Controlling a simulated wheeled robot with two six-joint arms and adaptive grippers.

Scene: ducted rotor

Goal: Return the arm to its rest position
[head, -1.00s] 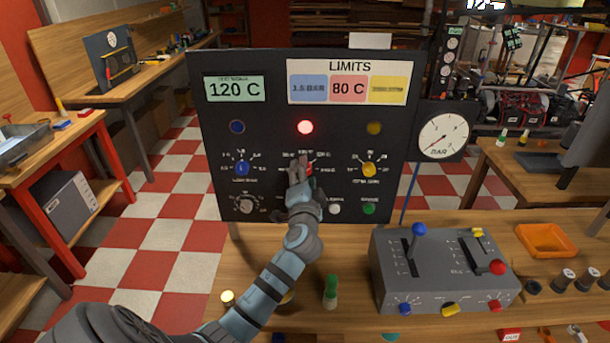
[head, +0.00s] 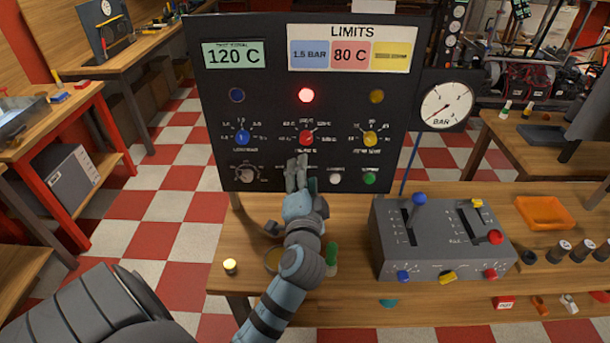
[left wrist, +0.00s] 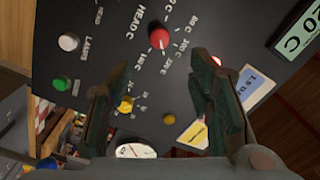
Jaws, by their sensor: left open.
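My left gripper (head: 298,172) is in front of the lower middle of the black control panel (head: 215,105) in the head view, below the red knob (head: 306,138). In the left wrist view its two fingers (left wrist: 160,100) stand apart with nothing between them. The red knob shows beyond the fingertips in the left wrist view (left wrist: 159,37), apart from them. The red lamp (head: 306,95) above the knob is lit. My left arm comes in from the bottom left. My right gripper does not show.
A grey lever box (head: 440,262) stands on the wooden bench to the right. A green-topped piece (head: 331,255) is close beside my left forearm, and a yellow-topped piece (head: 230,266) stands to its left. A round gauge (head: 446,105) is at the panel's right.

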